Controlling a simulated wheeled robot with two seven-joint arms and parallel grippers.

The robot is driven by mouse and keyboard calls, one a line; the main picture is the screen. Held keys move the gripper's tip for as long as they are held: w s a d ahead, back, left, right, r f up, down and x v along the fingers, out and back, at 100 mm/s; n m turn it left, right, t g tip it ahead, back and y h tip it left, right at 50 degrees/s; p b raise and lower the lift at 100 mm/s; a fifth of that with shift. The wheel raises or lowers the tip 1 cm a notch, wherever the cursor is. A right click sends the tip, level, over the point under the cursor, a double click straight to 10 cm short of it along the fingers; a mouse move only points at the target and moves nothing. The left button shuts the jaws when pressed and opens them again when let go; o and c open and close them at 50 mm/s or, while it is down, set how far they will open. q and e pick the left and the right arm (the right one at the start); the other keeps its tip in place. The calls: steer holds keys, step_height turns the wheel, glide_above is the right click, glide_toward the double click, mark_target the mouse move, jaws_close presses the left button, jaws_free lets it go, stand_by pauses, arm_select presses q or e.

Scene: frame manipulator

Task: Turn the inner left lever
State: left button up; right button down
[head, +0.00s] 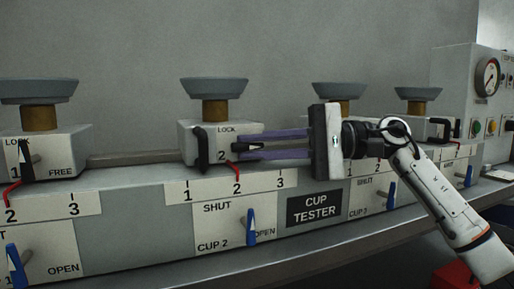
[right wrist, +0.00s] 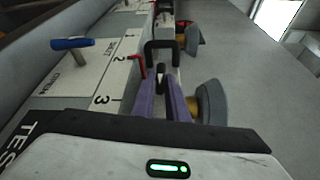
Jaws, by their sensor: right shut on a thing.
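The second block from the left (head: 189,133), marked LOCK, carries a small black lever (head: 246,146) on its front, taken here as the inner left lever. My right gripper (head: 240,145) reaches in from the right, its purple fingers on either side of this lever and shut on it. In the right wrist view the black lever (right wrist: 160,76) sits between the fingertips. The fingers hide the block's FREE side and part of the lever, so its exact angle is unclear. My left gripper is not in view.
A black U-shaped handle (head: 202,148) stands just left of the fingertips; a red pointer (head: 234,170) is below. Blue-tipped levers (head: 251,225) jut from the lower panel. A similar block (head: 50,150) is at far left. A gauge box (head: 468,90) stands at right.

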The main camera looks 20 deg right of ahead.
steer(key=c, duration=1.7)
jaws_free()
steer(key=shift+c, duration=0.2)
steer(key=v, duration=1)
steer(key=shift+p, duration=0.35)
